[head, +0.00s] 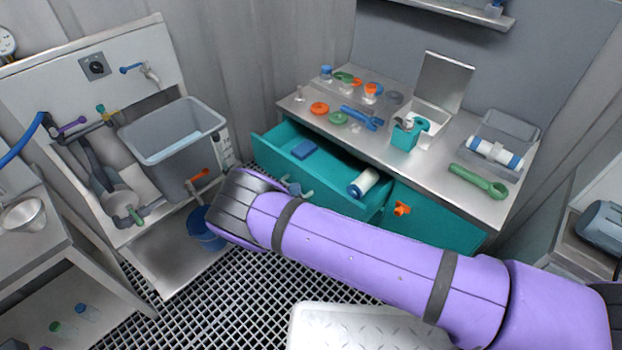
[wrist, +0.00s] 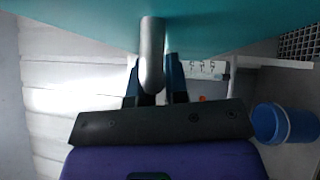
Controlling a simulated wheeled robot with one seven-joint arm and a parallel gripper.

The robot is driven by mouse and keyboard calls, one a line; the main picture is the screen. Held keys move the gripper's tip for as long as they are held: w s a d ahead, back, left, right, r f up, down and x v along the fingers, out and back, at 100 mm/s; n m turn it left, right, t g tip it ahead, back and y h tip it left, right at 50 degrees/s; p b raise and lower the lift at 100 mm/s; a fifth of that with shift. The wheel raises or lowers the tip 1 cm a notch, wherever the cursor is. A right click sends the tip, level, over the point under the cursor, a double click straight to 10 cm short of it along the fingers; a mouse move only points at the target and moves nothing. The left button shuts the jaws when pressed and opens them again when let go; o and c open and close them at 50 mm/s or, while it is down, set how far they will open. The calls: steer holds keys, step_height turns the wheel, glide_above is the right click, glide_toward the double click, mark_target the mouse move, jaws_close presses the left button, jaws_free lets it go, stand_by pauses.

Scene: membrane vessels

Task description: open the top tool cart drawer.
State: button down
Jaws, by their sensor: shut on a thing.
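The top tool cart drawer (head: 268,148) is teal and stands pulled out from under the metal worktop. Its inside shows a blue block (head: 304,149) and a white cylinder with blue ends (head: 364,183). In the wrist view a grey bar handle (wrist: 152,40) projects from the teal drawer front (wrist: 75,22). My gripper (wrist: 154,78) is shut on this handle, with a dark blue finger on either side. In the head view my purple arm crosses in front of the cart and hides much of the gripper and the lower front.
A teal cabinet door with an orange knob (head: 402,208) is right of the drawer. Small parts, a green wrench (head: 478,182) and a clear bin (head: 508,135) lie on the worktop. A blue bucket (head: 205,230) stands left of my wrist, below a grey sink (head: 172,135). Grated floor lies below.

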steer(key=s+a, duration=0.7)
steer(key=s, duration=0.2)
steer(key=shift+s, duration=0.1)
steer(key=c, duration=1.1)
jaws_free()
steer(key=s, duration=0.3)
steer(key=s+d+f, duration=0.1)
steer(key=s, duration=0.6)
steer(key=shift+s+d+f, duration=0.2)
steer(key=shift+s+f, duration=0.05)
